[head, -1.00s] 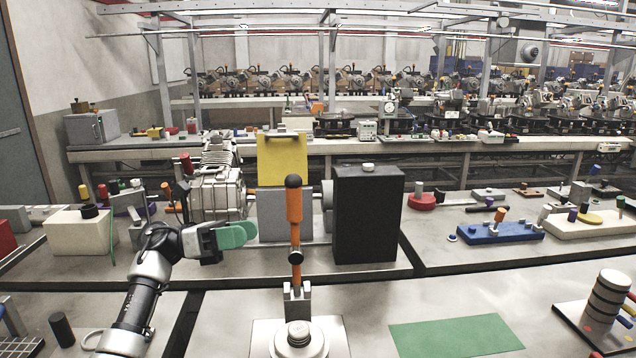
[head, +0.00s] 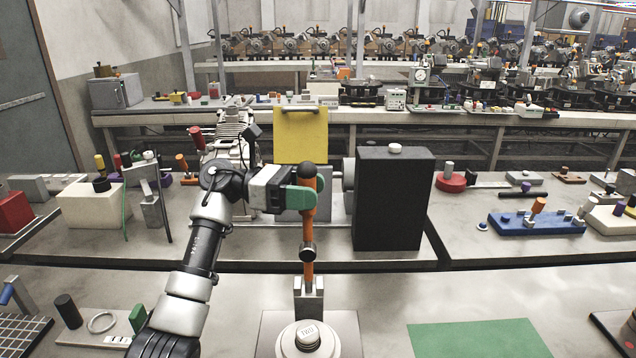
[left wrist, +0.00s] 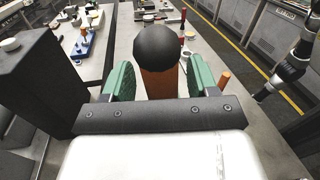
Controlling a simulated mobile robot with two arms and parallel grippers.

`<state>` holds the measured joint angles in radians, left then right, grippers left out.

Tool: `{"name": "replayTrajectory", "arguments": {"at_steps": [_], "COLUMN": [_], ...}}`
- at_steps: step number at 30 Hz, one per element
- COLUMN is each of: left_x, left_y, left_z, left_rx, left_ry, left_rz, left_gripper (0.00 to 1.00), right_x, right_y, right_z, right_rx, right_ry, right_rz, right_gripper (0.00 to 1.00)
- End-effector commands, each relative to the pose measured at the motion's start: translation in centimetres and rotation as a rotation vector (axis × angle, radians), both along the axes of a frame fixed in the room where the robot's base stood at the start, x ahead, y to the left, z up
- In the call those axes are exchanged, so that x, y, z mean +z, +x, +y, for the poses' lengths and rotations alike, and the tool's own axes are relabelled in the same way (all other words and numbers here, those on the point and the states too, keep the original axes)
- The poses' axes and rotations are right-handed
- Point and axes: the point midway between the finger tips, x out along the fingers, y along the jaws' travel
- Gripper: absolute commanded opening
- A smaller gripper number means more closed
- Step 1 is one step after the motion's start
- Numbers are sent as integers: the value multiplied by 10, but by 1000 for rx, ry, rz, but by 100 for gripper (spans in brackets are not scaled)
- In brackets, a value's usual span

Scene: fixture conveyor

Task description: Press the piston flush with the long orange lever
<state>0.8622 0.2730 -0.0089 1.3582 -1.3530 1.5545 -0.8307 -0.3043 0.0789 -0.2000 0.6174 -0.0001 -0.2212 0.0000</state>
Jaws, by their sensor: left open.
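The long orange lever (head: 308,230) stands upright with a dark ball on top, on a grey bracket at the front centre. The piston (head: 308,336) is a round light-grey part with marks on its top, on a pale plate at the lever's foot. My left gripper (head: 304,190) is at the lever's upper end. In the left wrist view the lever's dark ball and orange shaft (left wrist: 158,82) are between the two green fingers (left wrist: 160,84), with a gap on each side. The left gripper is open. My right gripper is not in view.
A black box (head: 390,205) stands right of the lever, and a yellow panel (head: 300,135) with a grey block is behind it. A green mat (head: 478,338) lies at front right. A blue fixture (head: 535,223) is farther right.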

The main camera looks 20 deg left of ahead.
Motion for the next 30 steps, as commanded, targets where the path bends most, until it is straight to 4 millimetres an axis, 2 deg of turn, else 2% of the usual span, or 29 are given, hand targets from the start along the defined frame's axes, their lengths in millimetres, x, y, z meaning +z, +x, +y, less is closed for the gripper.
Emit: {"name": "replayTrajectory", "arguments": {"at_steps": [5,14,26,30], "left_x": [1,0,0,0], "left_y": [1,1,1,1], "left_z": [-15,-17,-17,-17], "left_rx": [0,0,1,1], "left_ry": [-2,-1,-1,-1], "left_rz": [0,0,0,-2], "left_gripper": [59,59,0,0], "right_x": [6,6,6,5], "right_y": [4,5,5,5], "right_z": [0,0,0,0], "right_rx": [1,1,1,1], "right_ry": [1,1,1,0], "right_rz": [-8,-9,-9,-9], "right_gripper": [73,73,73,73]}}
